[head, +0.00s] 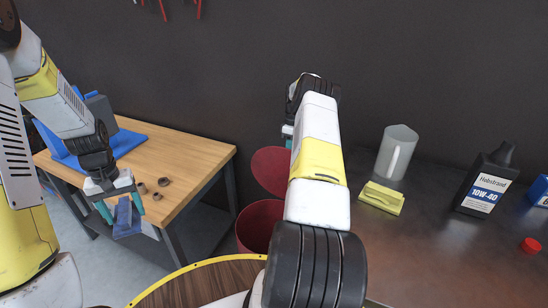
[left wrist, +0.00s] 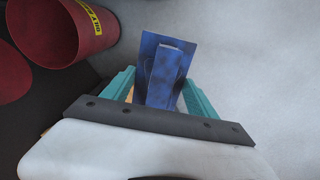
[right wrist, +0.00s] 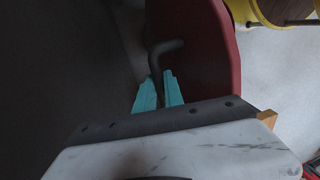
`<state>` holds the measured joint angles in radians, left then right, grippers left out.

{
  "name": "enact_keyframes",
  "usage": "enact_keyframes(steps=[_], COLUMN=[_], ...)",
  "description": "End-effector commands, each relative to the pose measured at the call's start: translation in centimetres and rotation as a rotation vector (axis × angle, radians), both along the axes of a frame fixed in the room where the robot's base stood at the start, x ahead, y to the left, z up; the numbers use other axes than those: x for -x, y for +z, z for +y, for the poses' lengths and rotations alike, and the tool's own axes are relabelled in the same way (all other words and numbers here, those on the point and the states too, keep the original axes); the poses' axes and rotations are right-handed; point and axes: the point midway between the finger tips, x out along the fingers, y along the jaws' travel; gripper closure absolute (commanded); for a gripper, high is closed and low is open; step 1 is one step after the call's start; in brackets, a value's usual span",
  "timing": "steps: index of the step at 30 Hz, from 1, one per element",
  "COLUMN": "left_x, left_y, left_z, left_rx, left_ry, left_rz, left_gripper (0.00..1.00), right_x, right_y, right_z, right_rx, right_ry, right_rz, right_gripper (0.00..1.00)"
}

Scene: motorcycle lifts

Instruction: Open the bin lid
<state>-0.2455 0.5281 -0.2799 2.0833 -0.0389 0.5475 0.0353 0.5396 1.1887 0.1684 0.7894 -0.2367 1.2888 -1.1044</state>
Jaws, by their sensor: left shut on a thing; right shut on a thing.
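The red bin (head: 258,222) stands between the wooden table and the dark counter, partly behind my right arm. Its round red lid (head: 270,168) is tilted up above the bin's mouth. In the right wrist view my right gripper (right wrist: 160,82) is shut on the dark bent handle (right wrist: 168,47) of the lid (right wrist: 208,60). In the head view this gripper is mostly hidden by its arm. The bin's side, with a yellow label, also shows in the left wrist view (left wrist: 60,35).
The wooden table (head: 190,150) holds a blue tool and several small brown rings. The dark counter (head: 400,255) holds a grey jug (head: 397,152), a yellow cloth (head: 381,197), a black oil bottle (head: 487,180) and a red cap (head: 531,245). A round wooden top (head: 190,288) lies close in front.

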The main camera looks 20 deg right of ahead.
Motion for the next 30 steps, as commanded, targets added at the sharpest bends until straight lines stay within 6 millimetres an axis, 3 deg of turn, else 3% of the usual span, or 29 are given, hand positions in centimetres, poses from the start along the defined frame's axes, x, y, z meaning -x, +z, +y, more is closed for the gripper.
enact_keyframes(steps=[8,22,23,25,26,30], left_x=[0.0,-0.01,-0.01,-0.01,0.0,-0.01], left_y=[0.01,0.01,0.01,0.01,0.01,0.01], left_z=[0.0,0.0,0.0,0.0,0.0,0.0], left_rx=[0.0,0.0,0.0,0.0,0.0,0.0], left_ry=[0.0,0.0,0.0,0.0,0.0,0.0], left_rz=[0.0,0.0,0.0,0.0,0.0,0.0], left_gripper=[0.86,0.86,0.86,0.86,0.86,0.86], right_x=[-0.69,-0.9,-0.91,-0.92,-0.92,-0.93], right_y=[-0.19,-0.08,-0.07,-0.06,-0.06,-0.06], right_z=[-0.96,-0.98,-0.97,-0.96,-0.95,-0.92], right_rx=[0.001,0.001,0.001,0.001,0.001,-0.001], right_ry=[-0.001,0.001,0.001,0.001,0.001,0.001], right_rz=[0.002,-0.001,-0.001,-0.001,-0.001,-0.001], right_gripper=[1.0,1.0,0.84,0.7,0.66,0.66])
